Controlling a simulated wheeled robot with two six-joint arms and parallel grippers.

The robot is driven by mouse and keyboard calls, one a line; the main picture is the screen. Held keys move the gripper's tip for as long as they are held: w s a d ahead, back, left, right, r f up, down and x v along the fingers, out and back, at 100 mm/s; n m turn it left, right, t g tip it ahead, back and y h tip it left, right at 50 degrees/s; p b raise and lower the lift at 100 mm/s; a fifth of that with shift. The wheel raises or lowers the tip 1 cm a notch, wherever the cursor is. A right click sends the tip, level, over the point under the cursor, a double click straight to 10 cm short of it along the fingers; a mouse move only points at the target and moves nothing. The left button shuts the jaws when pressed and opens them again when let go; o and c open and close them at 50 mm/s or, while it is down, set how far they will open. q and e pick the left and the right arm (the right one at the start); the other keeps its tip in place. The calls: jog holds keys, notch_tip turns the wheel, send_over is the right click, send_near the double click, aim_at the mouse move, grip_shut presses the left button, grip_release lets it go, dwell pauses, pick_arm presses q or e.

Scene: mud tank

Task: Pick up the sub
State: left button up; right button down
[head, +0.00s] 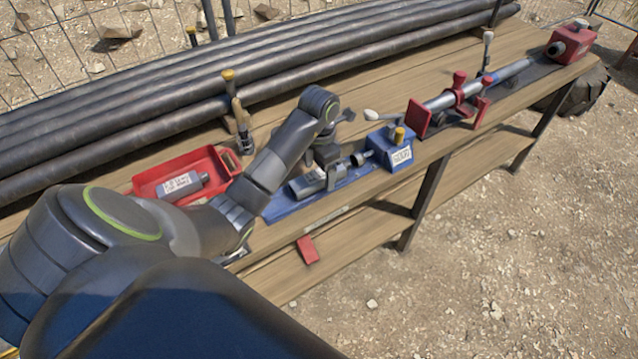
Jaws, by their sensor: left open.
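A short grey cylinder with a white label, which looks like the sub (182,186), lies in a red tray (150,188) on the wooden bench. My left arm comes in from the lower left and bends down over the bench. Its open left gripper (328,166) is to the right of the tray, apart from the sub, above a blue fixture (290,206). A grey metal part (306,186) sits on that fixture near the gripper. I cannot tell whether the fingers touch it. My right gripper is not in view.
Long dark pipes (150,113) lie along the bench's back. A blue labelled box (391,153) stands at the fixture's right end. Farther right are a red clamp (419,119) and a red box (572,43).

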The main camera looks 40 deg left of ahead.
aim_at(319, 174)
pick_arm(q)
jog(key=shift+f, duration=0.45)
jog(key=shift+r, duration=0.1)
jog(key=shift+c, duration=0.2)
jog(key=c, duration=1.4)
jog(key=shift+r, duration=0.1)
notch_tip(319, 174, up, 8)
jog(key=p, duration=0.8)
jog(key=shift+r, duration=0.25)
